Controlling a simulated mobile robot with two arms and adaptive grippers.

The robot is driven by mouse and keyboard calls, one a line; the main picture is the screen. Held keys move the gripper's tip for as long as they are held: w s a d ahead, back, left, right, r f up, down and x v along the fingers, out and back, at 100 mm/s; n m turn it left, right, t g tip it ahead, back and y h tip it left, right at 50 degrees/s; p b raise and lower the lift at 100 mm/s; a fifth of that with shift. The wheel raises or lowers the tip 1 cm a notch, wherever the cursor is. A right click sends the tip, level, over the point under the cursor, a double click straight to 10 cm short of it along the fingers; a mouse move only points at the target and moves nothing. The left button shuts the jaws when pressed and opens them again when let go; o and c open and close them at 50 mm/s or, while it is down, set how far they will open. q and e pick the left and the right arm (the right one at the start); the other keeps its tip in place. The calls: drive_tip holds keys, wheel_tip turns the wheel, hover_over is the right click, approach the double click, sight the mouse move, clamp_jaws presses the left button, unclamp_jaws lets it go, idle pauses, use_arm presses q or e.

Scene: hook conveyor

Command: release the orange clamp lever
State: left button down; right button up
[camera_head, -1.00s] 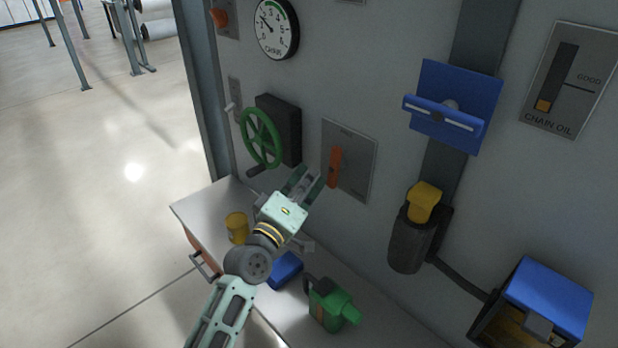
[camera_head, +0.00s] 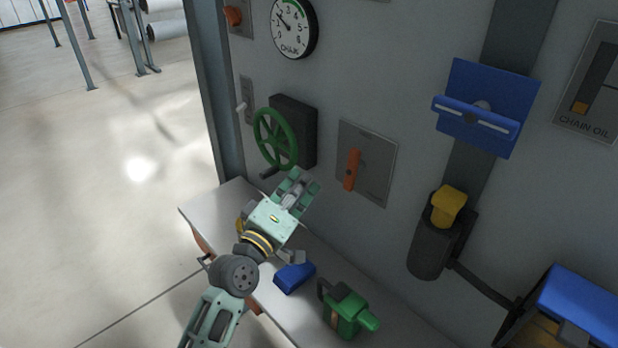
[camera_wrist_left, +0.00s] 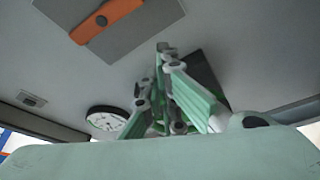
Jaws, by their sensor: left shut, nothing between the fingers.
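The orange clamp lever (camera_head: 352,170) hangs nearly upright on a grey plate (camera_head: 376,177) on the machine wall. In the left wrist view the lever (camera_wrist_left: 107,18) lies across its plate at the top left. My left gripper (camera_head: 303,181) is shut and empty, to the left of the lever and apart from it, below the green handwheel (camera_head: 270,138). Its closed fingers also show in the left wrist view (camera_wrist_left: 164,50). My right gripper is not in view.
A blue block (camera_head: 294,278) and a green oil can (camera_head: 349,312) stand on the shelf (camera_head: 213,208) below. A yellow can is mostly hidden behind my left gripper. A blue bracket (camera_head: 483,108) and a yellow-topped dark cylinder (camera_head: 432,246) are at the right.

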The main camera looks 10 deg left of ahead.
use_arm(q)
drive_tip(key=s+f+m+g+y, duration=0.1)
drive_tip(key=s+f+m+g, duration=0.65)
drive_tip(key=s+f, duration=0.9)
drive_tip(key=s+a+f+m+g+y, duration=0.2)
drive_tip(key=s+a+f+g+y, duration=0.15)
drive_tip(key=s, duration=0.65)
drive_tip(key=s+a+f+m+g+y, duration=0.15)
drive_tip(key=s+a+f+g, duration=0.3)
drive_tip(key=s, duration=0.45)
drive_tip(key=s+f+g+b, duration=0.1)
drive_tip(key=s+f+b, duration=0.15)
drive_tip(key=f, duration=2.75)
drive_tip(key=s+a+f+g, duration=0.1)
drive_tip(key=s+a+f, duration=0.1)
drive_tip(key=s+f, duration=1.3)
drive_tip(key=shift+s+a, duration=0.3)
drive_tip(key=shift+s, duration=0.6)
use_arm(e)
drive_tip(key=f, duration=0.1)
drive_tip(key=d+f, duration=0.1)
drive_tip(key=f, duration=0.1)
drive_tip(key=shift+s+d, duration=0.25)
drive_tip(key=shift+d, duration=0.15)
